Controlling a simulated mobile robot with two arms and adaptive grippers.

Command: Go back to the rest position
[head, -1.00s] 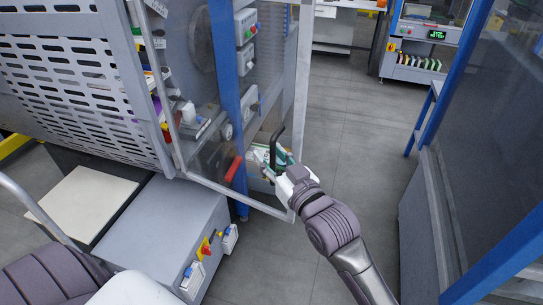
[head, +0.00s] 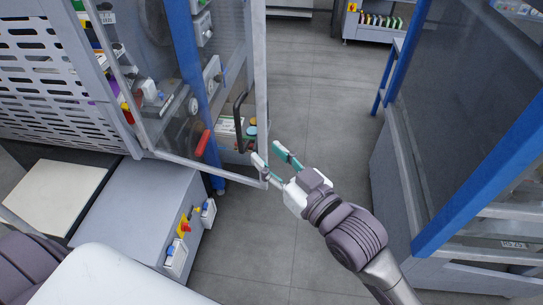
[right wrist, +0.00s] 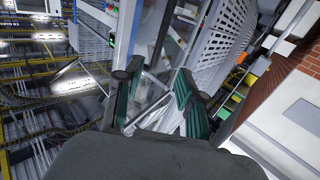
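My right gripper (head: 268,155) is open and empty, its two fingers with teal inner pads pointing up-left towards a clear-panelled machine door (head: 262,60). The door's black handle (head: 238,120) is just beyond the fingertips, and the fingers are not around it. In the right wrist view the spread fingers of the right gripper (right wrist: 157,78) have nothing between them. The door stands swung out from the machine. My left gripper is not in view.
A machine with a slotted grey panel (head: 50,75) and a low grey cabinet (head: 140,205) stand at the left. A blue-framed machine (head: 420,150) stands at the right. Open grey floor (head: 320,110) lies between them, with a shelf unit (head: 378,20) at the back.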

